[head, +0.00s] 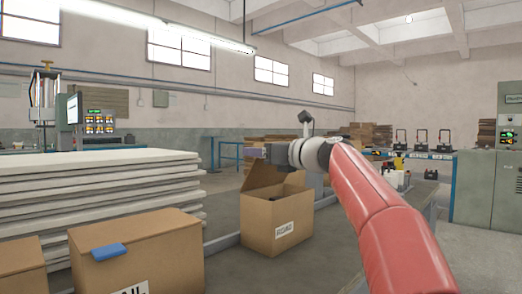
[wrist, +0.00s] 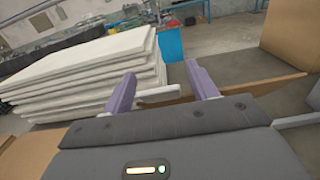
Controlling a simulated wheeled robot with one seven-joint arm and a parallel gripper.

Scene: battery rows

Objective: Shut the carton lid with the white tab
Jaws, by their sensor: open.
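An open brown carton (head: 278,225) stands in the middle of the head view, with a white label on its front. Its lid (head: 262,174) is raised at the back left. In the wrist view, a brown panel at the upper right (wrist: 290,35) looks like part of this carton or its lid. My gripper (head: 277,153) is above the carton, close to the lid's upper edge. In the wrist view its two purple fingers (wrist: 158,82) are apart with nothing held. A pale strip shows beyond them; I cannot tell whether it is the white tab.
A shut carton (head: 150,258) with a blue tab (head: 110,251) stands at front left, beside another carton (head: 22,262) cut off by the frame. A stack of white boards (head: 100,190) is behind them.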

